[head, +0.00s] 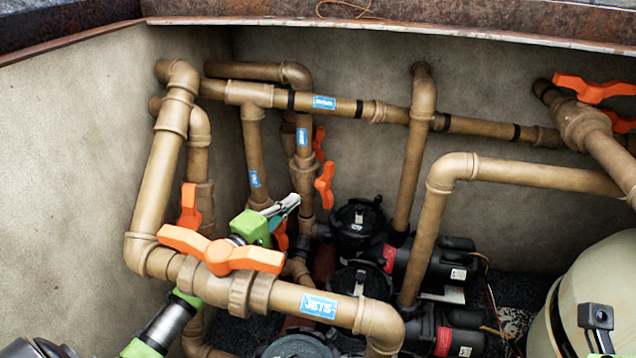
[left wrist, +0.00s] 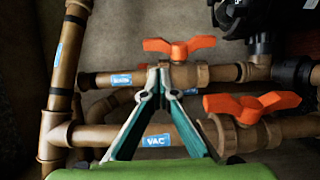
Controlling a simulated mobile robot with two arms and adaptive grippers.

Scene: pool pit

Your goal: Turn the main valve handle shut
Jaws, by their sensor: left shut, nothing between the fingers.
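My left gripper (head: 291,203) is shut and empty, behind the front JETS pipe, with its fingers pointing up and right. In the left wrist view its fingertips (left wrist: 160,82) meet just in front of a pipe with an orange valve handle (left wrist: 180,46); contact cannot be told. That pipe's blue label (left wrist: 121,80) is too blurred to read. It seems to be the handle (head: 325,185) right of the fingertips in the head view. A second orange handle (left wrist: 252,107) sits on the nearer pipe labelled VAC (left wrist: 156,140). My right gripper's fingers are out of view.
The JETS pipe (head: 319,305) with its large orange handle (head: 220,251) crosses in front of my left gripper. Black pumps (head: 358,224) stand to the right of it. Another orange handle (head: 592,89) is at the far right. A pale tank (head: 600,275) fills the lower right.

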